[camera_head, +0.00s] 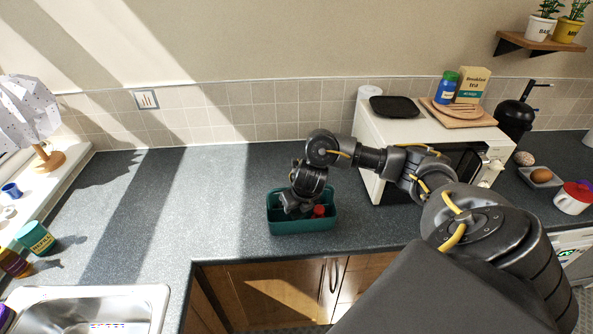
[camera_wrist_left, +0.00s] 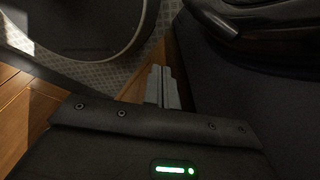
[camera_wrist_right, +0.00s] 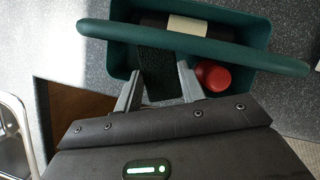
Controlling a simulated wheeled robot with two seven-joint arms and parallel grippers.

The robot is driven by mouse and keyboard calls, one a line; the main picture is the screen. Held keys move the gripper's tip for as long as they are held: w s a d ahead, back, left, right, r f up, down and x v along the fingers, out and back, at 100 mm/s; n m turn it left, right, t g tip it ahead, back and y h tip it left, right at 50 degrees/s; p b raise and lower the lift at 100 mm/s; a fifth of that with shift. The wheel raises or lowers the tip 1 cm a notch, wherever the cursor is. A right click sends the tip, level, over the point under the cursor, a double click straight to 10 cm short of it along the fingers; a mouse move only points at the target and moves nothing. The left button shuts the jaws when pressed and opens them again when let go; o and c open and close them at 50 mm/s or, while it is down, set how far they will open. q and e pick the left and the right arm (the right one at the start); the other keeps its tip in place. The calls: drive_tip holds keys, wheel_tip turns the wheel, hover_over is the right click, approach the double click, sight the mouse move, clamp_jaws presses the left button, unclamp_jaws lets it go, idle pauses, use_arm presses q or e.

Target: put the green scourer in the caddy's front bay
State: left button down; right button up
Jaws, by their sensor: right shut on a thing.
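The teal caddy (camera_head: 303,226) stands on the dark counter left of the microwave. Its raised handle (camera_wrist_right: 190,40) crosses the right wrist view. My right gripper (camera_head: 298,205) reaches down into the caddy from above. In the right wrist view its two fingers (camera_wrist_right: 160,88) are shut on the dark green scourer (camera_wrist_right: 157,72), which hangs within the caddy's walls on the near side of the handle. Whether it touches the caddy floor is hidden. My left gripper (camera_wrist_left: 163,88) is shut and empty, low by the wooden cabinet fronts, out of the head view.
A red object (camera_wrist_right: 213,75) lies in the caddy right of the scourer, and a cream block (camera_wrist_right: 190,28) lies beyond the handle. The white microwave (camera_head: 371,150) stands close behind my right arm. The sink (camera_head: 85,295) is at front left. The counter left of the caddy is clear.

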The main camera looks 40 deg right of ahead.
drive_tip(key=shift+f, duration=0.35)
drive_tip(key=shift+f+b, duration=0.2)
drive_tip(key=shift+b, duration=0.2)
drive_tip(key=o, duration=0.9)
drive_tip(key=shift+r, duration=0.25)
drive_tip(key=p+v, duration=0.2)
drive_tip(key=v, duration=0.1)
drive_tip(key=shift+w+d+r, duration=0.15)
drive_tip(key=shift+w+r, duration=0.05)
drive_tip(key=shift+w, duration=0.1)
drive_tip(key=shift+v, duration=4.8)
